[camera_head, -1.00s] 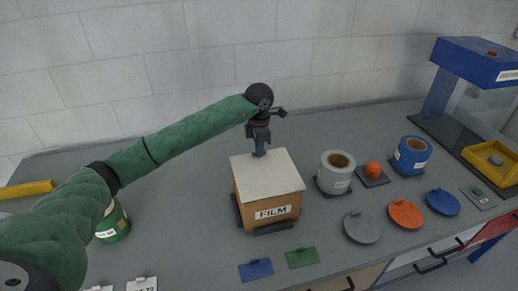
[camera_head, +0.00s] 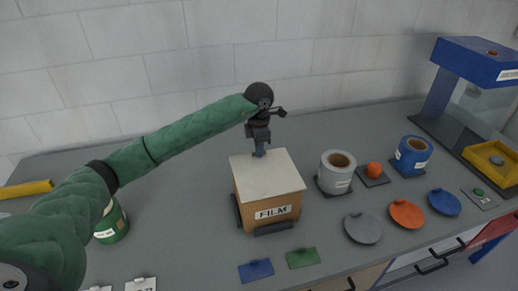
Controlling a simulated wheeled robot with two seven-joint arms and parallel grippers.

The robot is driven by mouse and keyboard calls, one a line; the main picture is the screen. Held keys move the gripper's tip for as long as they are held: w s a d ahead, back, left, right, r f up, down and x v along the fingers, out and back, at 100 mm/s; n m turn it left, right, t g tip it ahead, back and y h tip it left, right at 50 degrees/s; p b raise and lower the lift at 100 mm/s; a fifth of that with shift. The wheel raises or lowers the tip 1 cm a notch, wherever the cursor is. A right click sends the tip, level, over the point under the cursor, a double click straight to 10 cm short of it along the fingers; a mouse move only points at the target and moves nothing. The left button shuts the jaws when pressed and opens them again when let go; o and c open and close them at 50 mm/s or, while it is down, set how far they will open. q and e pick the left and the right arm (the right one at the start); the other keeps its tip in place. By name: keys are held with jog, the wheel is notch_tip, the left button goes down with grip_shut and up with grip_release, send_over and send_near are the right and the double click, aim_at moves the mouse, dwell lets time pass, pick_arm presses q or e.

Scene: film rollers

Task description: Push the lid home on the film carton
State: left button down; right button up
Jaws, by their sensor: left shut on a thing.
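The film carton (camera_head: 268,211) is an orange-brown box with a FILM label, standing on the bench in the middle of the head view. Its pale lid (camera_head: 266,174) lies over the top and looks about level; whether a gap is left under it is hard to tell. The fingertips are small and partly dark. My right gripper is not in view.
Dark brackets (camera_head: 273,229) hold the carton's foot. Grey (camera_head: 362,228), orange (camera_head: 406,214) and blue discs lie in front. A green can (camera_head: 112,222) stands left, beside my arm.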

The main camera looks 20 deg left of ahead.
pick_arm(q)
jog(key=shift+s+f+b, duration=0.15)
jog(key=shift+f+b, duration=0.35)
jog(key=shift+f, duration=0.25)
dwell(1.2)
jog(key=c, duration=1.5)
grip_release()
jog(key=shift+s+d+f, duration=0.1)
jog(key=shift+c, duration=0.6)
jog(key=shift+o, duration=0.3)
jog(key=shift+r, duration=0.3)
jog(key=o, duration=0.4)
jog(key=shift+r, duration=0.2)
jog(key=shift+w+r+p, duration=0.2)
jog(key=shift+r+p, duration=0.45)
jog(key=shift+r, duration=2.7)
